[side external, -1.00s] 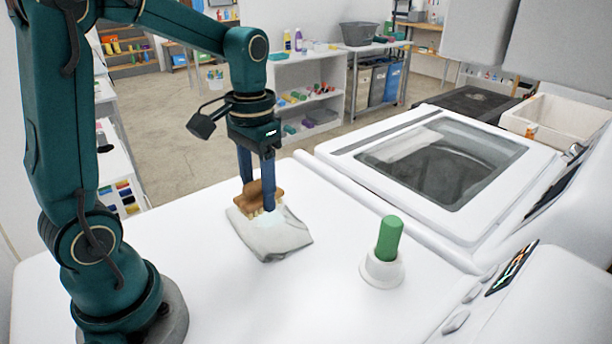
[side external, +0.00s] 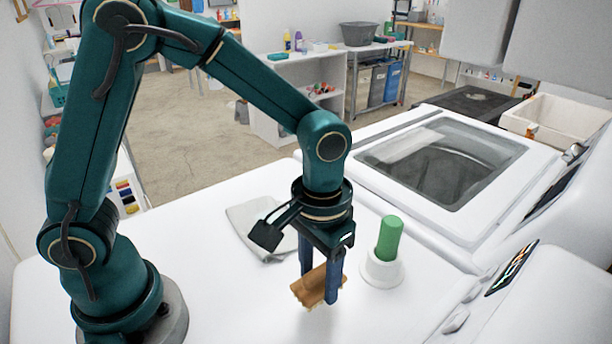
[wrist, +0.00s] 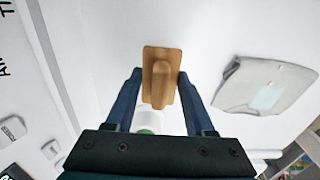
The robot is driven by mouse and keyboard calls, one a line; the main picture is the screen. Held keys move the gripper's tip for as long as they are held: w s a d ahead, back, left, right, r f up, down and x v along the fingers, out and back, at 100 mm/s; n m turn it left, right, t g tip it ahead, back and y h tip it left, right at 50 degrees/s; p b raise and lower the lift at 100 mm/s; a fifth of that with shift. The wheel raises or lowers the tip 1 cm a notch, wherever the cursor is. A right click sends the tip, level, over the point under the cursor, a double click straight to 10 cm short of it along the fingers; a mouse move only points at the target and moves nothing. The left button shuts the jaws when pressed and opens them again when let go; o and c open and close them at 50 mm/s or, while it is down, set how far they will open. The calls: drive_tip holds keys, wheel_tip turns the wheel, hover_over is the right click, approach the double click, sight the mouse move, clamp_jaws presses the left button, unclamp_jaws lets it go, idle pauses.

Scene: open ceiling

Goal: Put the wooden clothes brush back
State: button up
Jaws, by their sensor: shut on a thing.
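The wooden clothes brush (side external: 312,289) is held between the blue fingers of my gripper (side external: 320,284), with its light bristles facing down. It looks slightly tilted in the side view, over the white top left of and nearer than the green cylinder. I cannot tell whether its bristles touch the surface. In the wrist view the brush (wrist: 161,66) shows its flat brown back and raised grip, with the fingers of my gripper (wrist: 158,80) on either side.
A green cylinder (side external: 390,236) stands in a white holder (side external: 382,271) close to my gripper's right. A glass-lidded washer (side external: 440,160) is behind. The front white top is clear.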

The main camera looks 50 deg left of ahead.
sight(318, 293)
drive_tip(key=shift+f, duration=1.9)
drive_tip(key=shift+f, duration=0.15)
drive_tip(key=o, duration=1.3)
